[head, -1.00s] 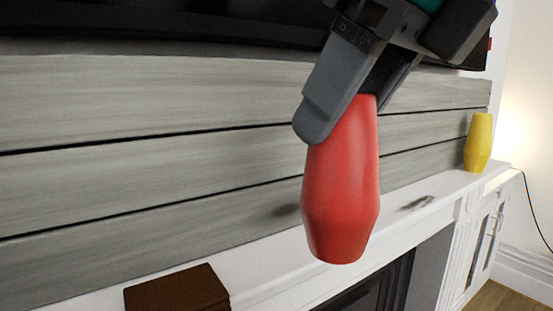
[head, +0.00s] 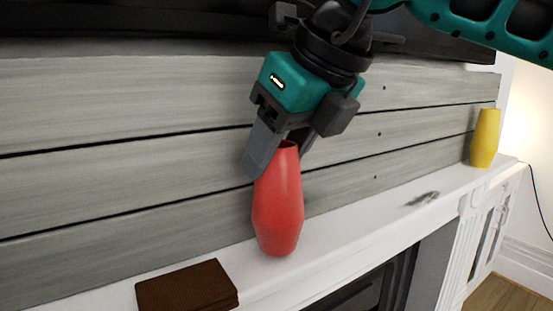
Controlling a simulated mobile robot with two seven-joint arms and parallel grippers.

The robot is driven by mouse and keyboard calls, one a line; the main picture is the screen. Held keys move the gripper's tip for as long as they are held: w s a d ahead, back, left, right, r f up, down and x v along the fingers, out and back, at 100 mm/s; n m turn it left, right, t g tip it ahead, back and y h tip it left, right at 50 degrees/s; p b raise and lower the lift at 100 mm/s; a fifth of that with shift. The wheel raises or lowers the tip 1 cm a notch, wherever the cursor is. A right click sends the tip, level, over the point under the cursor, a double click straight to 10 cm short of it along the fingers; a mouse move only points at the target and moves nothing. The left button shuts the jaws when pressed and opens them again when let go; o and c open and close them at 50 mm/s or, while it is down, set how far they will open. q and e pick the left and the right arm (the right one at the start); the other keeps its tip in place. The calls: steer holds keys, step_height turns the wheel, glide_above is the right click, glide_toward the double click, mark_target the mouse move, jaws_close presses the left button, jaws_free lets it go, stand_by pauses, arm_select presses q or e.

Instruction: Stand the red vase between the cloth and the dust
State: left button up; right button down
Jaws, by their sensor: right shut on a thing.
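The red vase (head: 278,212) is upright, with its base at the white mantel between the brown folded cloth and the dark dust patch. I cannot tell whether its base touches the mantel. My right gripper (head: 277,158) is shut on the vase's top rim from above. The brown cloth (head: 187,287) lies on the mantel to the left and nearer. The dust (head: 423,198) is a grey smudge on the mantel to the right. My left gripper is not in view.
A yellow vase (head: 485,138) stands at the far right end of the mantel (head: 350,232). Grey plank wall (head: 120,130) rises close behind the red vase. A dark screen (head: 150,22) hangs above. The fireplace opening (head: 370,290) is below the mantel's front edge.

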steer(key=shift+w+f, duration=0.15)
steer(key=shift+f, duration=0.25)
steer(key=shift+a+f, duration=0.1)
steer(key=shift+f, duration=0.2)
steer(key=shift+c, duration=2.2)
jaws_free()
steer(key=shift+r, duration=0.25)
steer(key=v, duration=1.1)
steer(key=shift+d+r+p, duration=0.2)
steer(key=shift+r+p, duration=0.15)
